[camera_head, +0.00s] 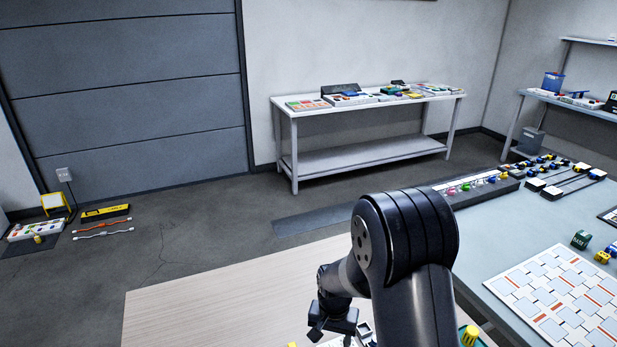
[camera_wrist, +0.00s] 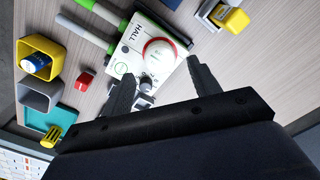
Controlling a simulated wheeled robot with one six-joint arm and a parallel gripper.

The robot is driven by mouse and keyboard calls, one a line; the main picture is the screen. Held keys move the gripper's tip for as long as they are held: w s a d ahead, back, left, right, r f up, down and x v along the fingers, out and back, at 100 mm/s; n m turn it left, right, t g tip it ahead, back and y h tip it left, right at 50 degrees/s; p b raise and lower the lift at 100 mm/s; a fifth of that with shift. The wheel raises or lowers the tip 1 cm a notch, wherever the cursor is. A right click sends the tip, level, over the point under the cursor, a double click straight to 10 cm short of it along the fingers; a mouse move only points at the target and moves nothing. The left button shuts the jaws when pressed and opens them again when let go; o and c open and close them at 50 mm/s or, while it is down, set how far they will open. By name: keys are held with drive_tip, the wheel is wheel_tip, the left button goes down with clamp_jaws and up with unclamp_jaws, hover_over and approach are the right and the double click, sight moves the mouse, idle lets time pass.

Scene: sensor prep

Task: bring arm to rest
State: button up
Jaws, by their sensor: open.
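My arm rises at the bottom centre of the head view, bent over a light wooden table (camera_head: 200,285). My gripper (camera_wrist: 162,80) shows in the wrist view with its two dark fingers apart and nothing clearly held between them. A white board marked HALL (camera_wrist: 133,52), with a round white and red part (camera_wrist: 160,54) on it, lies beyond and between the fingertips. In the head view the fingertips are mostly hidden or too small to tell.
Near the gripper are a yellow holder (camera_wrist: 40,56) with a blue item, a grey holder (camera_wrist: 38,97), a teal tray (camera_wrist: 42,121), a red block (camera_wrist: 85,78) and a yellow block (camera_wrist: 236,20). A pale table (camera_head: 490,262) stands right; a white workbench (camera_head: 375,153) stands behind.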

sight(331, 346)
wheel_tip(331, 346, down, 4)
drive_tip(key=b, duration=0.3)
drive_tip(key=shift+f, duration=0.15)
idle(0.4)
drive_tip(key=c, duration=0.6)
drive_tip(key=shift+c, duration=0.2)
